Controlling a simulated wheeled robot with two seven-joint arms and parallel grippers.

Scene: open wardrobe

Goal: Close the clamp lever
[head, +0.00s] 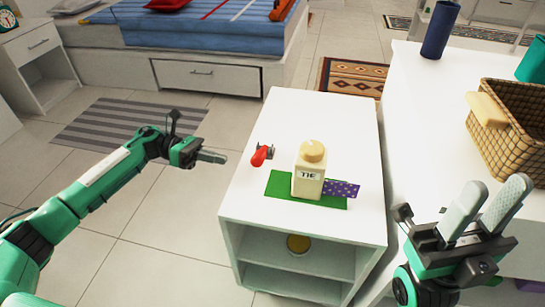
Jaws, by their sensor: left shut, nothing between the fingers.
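The clamp lever (260,156) is a red handle on a small dark grey bracket near the left edge of the white cabinet's top. The handle leans toward the left front; its exact angle is hard to tell. My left gripper (213,157) is shut and empty, to the left of the lever and apart from it, pointing right toward the cabinet. My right gripper (495,188) is at the lower right, far from the lever, with its two grey fingers apart, pointing up and empty.
On the cabinet (348,125), a cream bottle (308,180) stands on a green mat (279,187) beside a purple dotted card (343,188), right of the lever. A wicker basket (515,150) and dark blue cup (439,30) stand on the right-hand counter. Floor left of the cabinet is open.

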